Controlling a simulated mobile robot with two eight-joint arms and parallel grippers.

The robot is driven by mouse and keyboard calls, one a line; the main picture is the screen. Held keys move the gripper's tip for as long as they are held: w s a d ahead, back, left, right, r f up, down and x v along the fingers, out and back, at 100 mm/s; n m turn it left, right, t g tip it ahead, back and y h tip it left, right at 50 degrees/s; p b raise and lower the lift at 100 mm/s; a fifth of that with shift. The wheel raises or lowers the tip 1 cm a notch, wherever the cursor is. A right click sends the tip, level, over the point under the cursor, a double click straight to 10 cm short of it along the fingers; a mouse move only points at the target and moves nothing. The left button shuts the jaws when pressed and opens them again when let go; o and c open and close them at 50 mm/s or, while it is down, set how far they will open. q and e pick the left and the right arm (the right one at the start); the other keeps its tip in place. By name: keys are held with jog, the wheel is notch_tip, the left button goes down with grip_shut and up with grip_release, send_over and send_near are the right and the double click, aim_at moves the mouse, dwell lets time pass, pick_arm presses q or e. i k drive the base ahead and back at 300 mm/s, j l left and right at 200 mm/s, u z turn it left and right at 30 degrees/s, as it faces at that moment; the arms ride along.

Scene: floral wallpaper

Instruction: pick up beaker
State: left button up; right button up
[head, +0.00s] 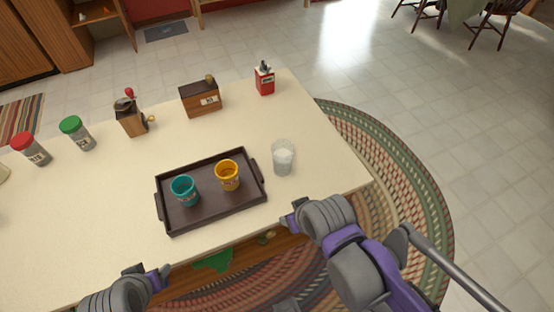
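A clear glass beaker (283,158) with whitish contents stands upright on the cream table, just right of the dark tray and apart from it. My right gripper (292,218) is at the table's front edge, below the beaker in the head view and not touching it. My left gripper (160,277) is low in the view near the front edge, left of and well away from the beaker. The fingers of both grippers are mostly hidden by the wrists, so their opening does not show.
The dark tray (212,221) holds a teal cup (185,192) and a yellow cup (228,177). Behind are a grinder (131,120), a wooden box (201,99), a red tin (264,80) and two shakers (77,134). The table (325,150) is clear right of the beaker.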

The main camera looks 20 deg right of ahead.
aim_at(283, 150)
jog(key=l+u, duration=0.25)
jog(key=l, duration=0.35)
jog(key=k+l+u, duration=0.1)
jog(key=l+u, duration=0.15)
jog(key=l, duration=0.4)
